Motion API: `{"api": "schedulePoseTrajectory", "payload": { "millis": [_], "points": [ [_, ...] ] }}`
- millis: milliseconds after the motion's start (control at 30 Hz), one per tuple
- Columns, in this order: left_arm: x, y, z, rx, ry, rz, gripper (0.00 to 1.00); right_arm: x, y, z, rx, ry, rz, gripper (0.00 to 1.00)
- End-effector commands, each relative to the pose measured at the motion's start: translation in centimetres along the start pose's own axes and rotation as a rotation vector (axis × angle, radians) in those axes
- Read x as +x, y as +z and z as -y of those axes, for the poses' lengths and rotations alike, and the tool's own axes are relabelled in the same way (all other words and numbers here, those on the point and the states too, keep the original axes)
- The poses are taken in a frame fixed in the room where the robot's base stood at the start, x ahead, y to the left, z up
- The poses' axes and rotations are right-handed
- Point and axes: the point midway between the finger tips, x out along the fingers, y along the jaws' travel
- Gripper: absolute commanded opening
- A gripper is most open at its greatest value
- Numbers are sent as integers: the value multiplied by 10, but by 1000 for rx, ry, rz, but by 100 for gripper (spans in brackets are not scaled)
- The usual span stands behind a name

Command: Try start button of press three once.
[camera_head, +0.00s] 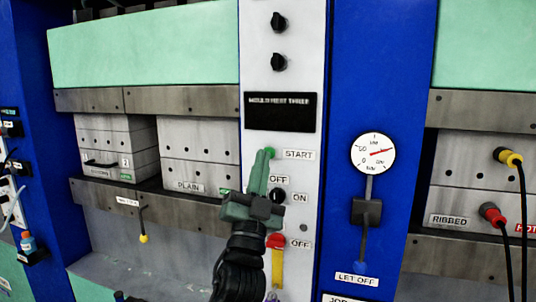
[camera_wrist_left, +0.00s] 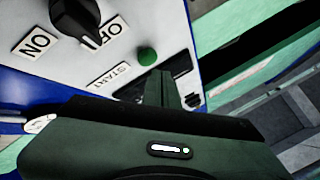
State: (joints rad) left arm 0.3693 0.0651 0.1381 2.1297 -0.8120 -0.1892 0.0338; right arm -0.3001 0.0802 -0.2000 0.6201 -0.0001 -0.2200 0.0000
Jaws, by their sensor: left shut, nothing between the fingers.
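The green start button (camera_head: 271,152) of press three sits on the white control panel beside the START label (camera_head: 299,155). Above it, a dark display (camera_head: 280,112) appears to read "MOULD PRESS THREE". My left gripper (camera_head: 264,152) is shut and empty, pointing up the panel with its tips right at the button and partly covering it. In the left wrist view the button (camera_wrist_left: 147,56) shows just beyond the tips of my left gripper (camera_wrist_left: 158,75); whether they touch I cannot tell. My right gripper is out of view.
Below the button are a black OFF/ON switch (camera_head: 277,196) and a red knob (camera_head: 275,241) by another OFF label, close to my left gripper. Two black knobs (camera_head: 279,22) sit higher. A gauge (camera_head: 372,153) and a LET OFF lever (camera_head: 362,240) are on the blue column.

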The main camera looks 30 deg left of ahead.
Motion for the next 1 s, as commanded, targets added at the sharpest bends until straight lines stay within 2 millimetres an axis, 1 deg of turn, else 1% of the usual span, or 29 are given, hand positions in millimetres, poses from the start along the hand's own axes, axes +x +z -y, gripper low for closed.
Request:
{"api": "schedulePoseTrajectory", "payload": {
  "millis": [667, 1000],
  "points": [
    [0, 0, 0, 0, 0, 0, 0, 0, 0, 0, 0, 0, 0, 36],
    [6, 4, -4, -1, 0, -1, 0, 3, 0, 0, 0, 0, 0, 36]
  ]
}}
